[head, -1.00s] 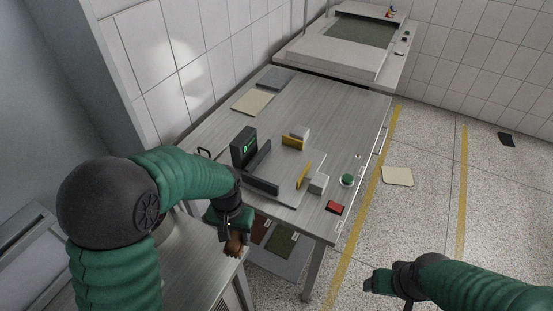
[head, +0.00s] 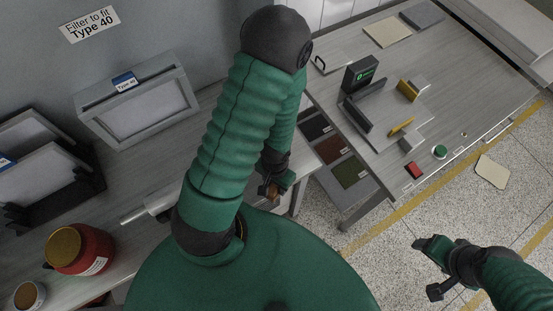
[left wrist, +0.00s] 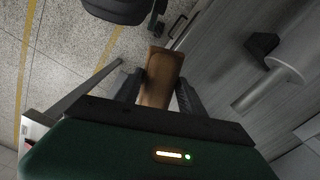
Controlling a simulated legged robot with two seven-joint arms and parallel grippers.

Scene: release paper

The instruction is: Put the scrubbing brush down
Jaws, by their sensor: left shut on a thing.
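The scrubbing brush (head: 269,191) shows as a small brown wooden piece in my left gripper (head: 272,184), near the right edge of the left counter. In the left wrist view the wooden body of the brush (left wrist: 160,78) sits between the two dark fingers of the left gripper (left wrist: 158,92), which is shut on it. Its bristles are not visible. My right gripper (head: 432,268) is at the lower right over the floor, fingers apart and empty.
The left counter (head: 130,208) carries a red jar (head: 78,250), a small round container (head: 27,296) and a grey framed filter box (head: 140,105). A metal table (head: 460,75) with a fixture stands at upper right. Coloured sample panels (head: 333,150) lie below its near edge.

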